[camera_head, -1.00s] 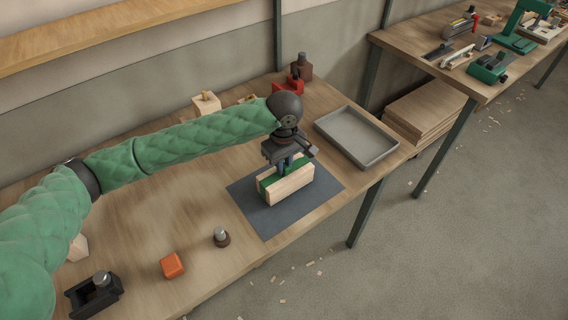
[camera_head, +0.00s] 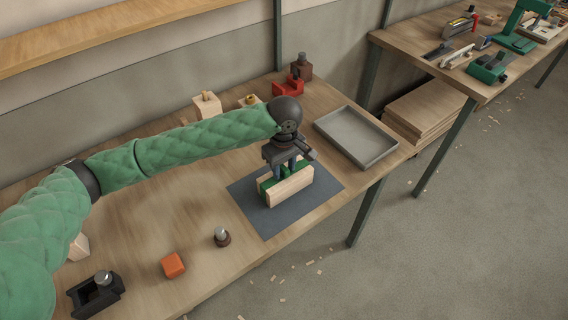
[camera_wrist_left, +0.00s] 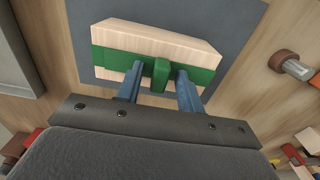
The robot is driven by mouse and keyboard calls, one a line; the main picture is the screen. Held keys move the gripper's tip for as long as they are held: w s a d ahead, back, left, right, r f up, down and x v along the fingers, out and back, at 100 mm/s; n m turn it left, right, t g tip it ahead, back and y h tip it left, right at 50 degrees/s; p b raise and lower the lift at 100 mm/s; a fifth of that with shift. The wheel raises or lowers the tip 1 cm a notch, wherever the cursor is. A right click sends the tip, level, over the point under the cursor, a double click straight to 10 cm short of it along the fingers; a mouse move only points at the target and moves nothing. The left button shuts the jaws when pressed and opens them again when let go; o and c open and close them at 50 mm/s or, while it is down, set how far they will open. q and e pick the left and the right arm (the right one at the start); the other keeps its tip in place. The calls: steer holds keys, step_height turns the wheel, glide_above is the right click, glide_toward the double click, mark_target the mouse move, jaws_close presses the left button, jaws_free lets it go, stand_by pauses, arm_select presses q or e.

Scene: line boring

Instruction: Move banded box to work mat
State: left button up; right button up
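The banded box (camera_head: 291,188), pale wood with a green band and a green upright tab, sits on the dark grey work mat (camera_head: 322,193). My left gripper (camera_head: 285,171) is just above the box, pointing down. In the left wrist view the box (camera_wrist_left: 158,38) lies over the mat (camera_wrist_left: 243,28). There the blue fingers (camera_wrist_left: 160,78) stand apart on either side of the green tab, with a gap on both sides, so the gripper is open. My right gripper is not in view.
A grey tray (camera_head: 357,136) lies right of the mat. A red item (camera_head: 288,88) and wooden blocks (camera_head: 206,104) stand behind. An orange block (camera_head: 173,265), a small knobbed peg (camera_head: 221,237) and a black fixture (camera_head: 96,293) are at the front left.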

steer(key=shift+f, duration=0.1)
